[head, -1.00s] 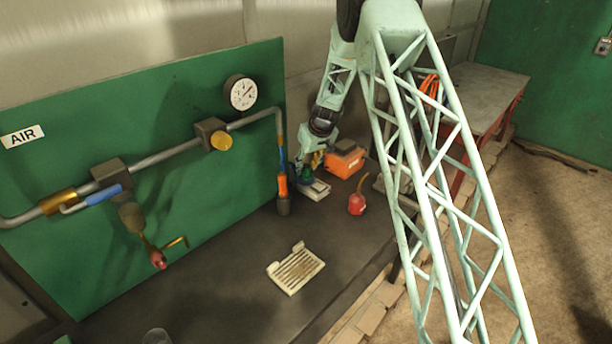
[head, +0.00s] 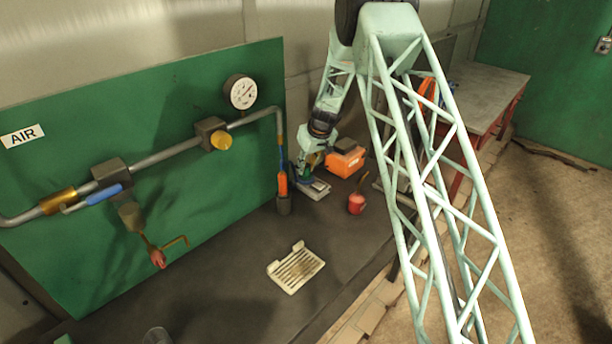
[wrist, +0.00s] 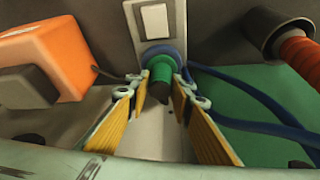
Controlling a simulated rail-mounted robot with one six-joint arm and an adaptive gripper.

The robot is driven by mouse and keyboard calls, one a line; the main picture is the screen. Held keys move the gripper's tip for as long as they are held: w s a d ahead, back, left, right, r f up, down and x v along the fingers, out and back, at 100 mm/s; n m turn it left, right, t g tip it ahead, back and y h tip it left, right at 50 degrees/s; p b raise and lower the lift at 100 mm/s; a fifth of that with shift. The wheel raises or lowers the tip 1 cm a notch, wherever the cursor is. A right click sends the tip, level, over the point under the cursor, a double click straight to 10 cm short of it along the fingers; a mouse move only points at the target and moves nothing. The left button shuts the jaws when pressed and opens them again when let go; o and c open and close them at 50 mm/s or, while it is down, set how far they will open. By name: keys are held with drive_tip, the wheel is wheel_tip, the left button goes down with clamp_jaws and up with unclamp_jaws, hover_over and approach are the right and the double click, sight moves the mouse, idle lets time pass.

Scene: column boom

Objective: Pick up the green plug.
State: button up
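The green plug (wrist: 160,69) shows in the wrist view, its dark lower end pointing toward my gripper. A blue ring or coiled hose (wrist: 178,56) surrounds its far end. My gripper (wrist: 160,88) is open, with one yellow-padded finger on each side of the plug and visible gaps between. I cannot tell how deep the plug lies between the fingertips. In the head view my gripper (head: 312,164) is low over the far end of the dark bench, where the plug is too small and covered to make out clearly.
A white-switched box (wrist: 153,20) stands just beyond the plug. An orange box (head: 346,161) and a red oil can (head: 356,203) are to the right of my gripper. An orange-handled tool in a dark holder (head: 283,193) is to the left. A slatted tray (head: 296,268) lies nearer.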

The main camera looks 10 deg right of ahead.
drive_tip(key=c, duration=0.4)
drive_tip(key=shift+r, duration=0.2)
drive_tip(key=shift+r, duration=1.6)
drive_tip(key=s+b, duration=0.1)
drive_tip(key=s, duration=0.4)
drive_tip(key=s+r+b, duration=0.1)
drive_tip(key=s+b, duration=0.1)
drive_tip(key=s, duration=0.3)
drive_tip(key=s+b, duration=0.2)
drive_tip(key=s, duration=0.4)
drive_tip(key=shift+r, duration=0.2)
drive_tip(key=shift+r, duration=0.1)
drive_tip(key=shift+r+p, duration=1.4)
drive_tip(key=shift+r, duration=0.85)
drive_tip(key=shift+r, duration=0.15)
drive_tip(key=shift+s, duration=0.1)
